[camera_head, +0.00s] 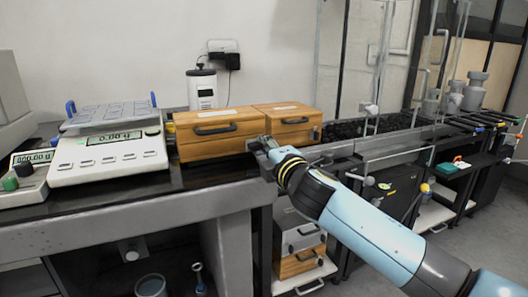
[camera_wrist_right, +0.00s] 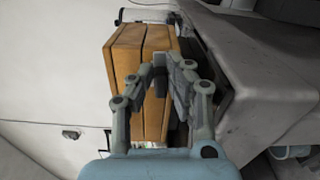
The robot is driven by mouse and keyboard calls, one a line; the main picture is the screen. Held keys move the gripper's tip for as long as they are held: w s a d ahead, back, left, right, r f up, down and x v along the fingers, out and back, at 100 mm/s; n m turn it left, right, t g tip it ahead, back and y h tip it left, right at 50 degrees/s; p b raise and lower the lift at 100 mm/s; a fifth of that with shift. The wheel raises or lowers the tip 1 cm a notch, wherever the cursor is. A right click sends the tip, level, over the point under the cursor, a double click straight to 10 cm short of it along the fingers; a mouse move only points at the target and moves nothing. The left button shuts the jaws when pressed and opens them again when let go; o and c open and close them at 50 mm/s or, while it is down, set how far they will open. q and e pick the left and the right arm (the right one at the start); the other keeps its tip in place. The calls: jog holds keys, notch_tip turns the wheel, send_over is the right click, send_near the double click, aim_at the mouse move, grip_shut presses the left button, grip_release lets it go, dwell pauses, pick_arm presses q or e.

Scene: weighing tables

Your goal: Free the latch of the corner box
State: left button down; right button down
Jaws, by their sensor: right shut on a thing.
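Two wooden boxes with dark front handles stand side by side. The left wooden box (camera_head: 218,146) is near the table's right corner, and the right wooden box (camera_head: 292,119) is beside it. I cannot tell for certain which is the corner box. My right gripper (camera_head: 264,146) is at the front, where the two boxes meet. In the right wrist view one wooden box (camera_wrist_right: 126,75) shows behind the fingers. There my right gripper (camera_wrist_right: 172,72) is shut on a small dark piece at the box, apparently the latch, mostly hidden by the fingers. My left gripper is out of view.
A white scale (camera_head: 108,155) stands left of the boxes, and a white canister (camera_head: 202,90) behind them. The dark tabletop (camera_head: 205,174) has a clear strip in front of the boxes. Drawers (camera_head: 298,238) stand below, and a rail track (camera_head: 400,139) runs right.

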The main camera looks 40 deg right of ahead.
jog(key=shift+f+m, duration=0.2)
jog(key=shift+m, duration=0.3)
jog(key=c, duration=1.3)
grip_release()
jog(key=v, duration=1.2)
jog(key=shift+s, duration=0.1)
jog(key=shift+d, duration=0.1)
